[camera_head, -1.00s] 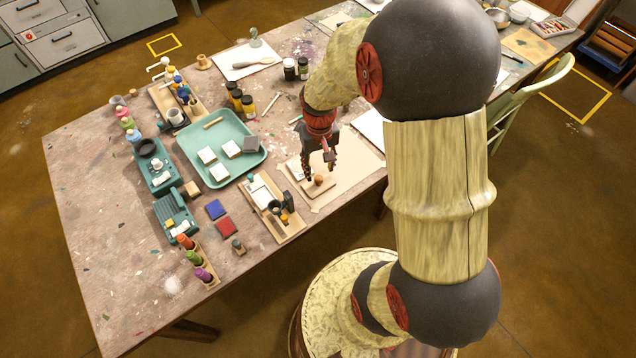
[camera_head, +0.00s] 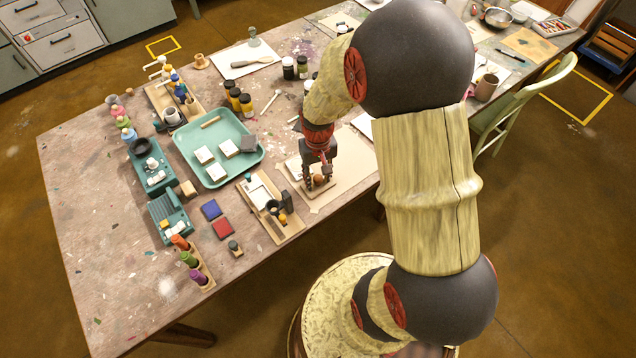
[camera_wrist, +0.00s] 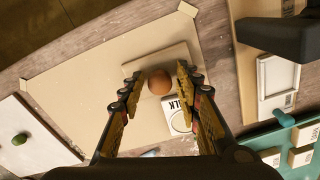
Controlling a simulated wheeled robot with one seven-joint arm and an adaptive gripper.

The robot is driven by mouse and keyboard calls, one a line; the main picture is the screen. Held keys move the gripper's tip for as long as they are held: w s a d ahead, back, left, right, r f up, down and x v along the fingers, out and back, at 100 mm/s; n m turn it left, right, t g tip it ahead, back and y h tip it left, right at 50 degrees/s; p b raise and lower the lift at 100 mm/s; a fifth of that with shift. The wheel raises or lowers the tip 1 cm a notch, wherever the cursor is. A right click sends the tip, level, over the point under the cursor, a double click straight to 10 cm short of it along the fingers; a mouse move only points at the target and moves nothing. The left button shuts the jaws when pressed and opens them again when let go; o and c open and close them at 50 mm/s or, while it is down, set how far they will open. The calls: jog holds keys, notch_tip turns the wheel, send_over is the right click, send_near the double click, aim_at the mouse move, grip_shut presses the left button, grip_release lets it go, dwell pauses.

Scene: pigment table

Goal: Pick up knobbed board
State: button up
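The knobbed board (camera_wrist: 158,61) is a small pale wooden rectangle with a round brown knob (camera_wrist: 160,83), lying flat on a tan paper sheet. In the head view the board (camera_head: 318,194) is partly covered by my gripper. My gripper (camera_wrist: 160,76) is open, with its two fingers on either side of the knob. A gap shows between the knob and each finger in the wrist view. In the head view my gripper (camera_head: 319,182) is low, right at the board.
A white card with printed letters (camera_wrist: 178,122) lies beside the board. A wooden stamp tray (camera_head: 283,230) sits close by at left, with a teal tray (camera_head: 187,143) behind it. Dark-lidded jars (camera_head: 246,104) stand farther back. Tan paper (camera_wrist: 75,80) around the board is mostly clear.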

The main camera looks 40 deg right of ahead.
aim_at(319, 177)
grip_shut()
jog(key=shift+r, duration=0.1)
dwell(0.4)
jog(key=shift+r+p, duration=0.45)
jog(key=shift+r, duration=0.2)
jog(key=r, duration=0.1)
jog(key=r+p, duration=0.1)
jog(key=shift+s+d+r, duration=0.1)
jog(key=shift+s+r, duration=0.1)
jog(key=shift+r, duration=0.1)
jog(key=s+d+r+p, duration=0.5)
jog(key=s+r, duration=0.4)
jog(key=s, duration=0.3)
jog(key=shift+d, duration=0.65)
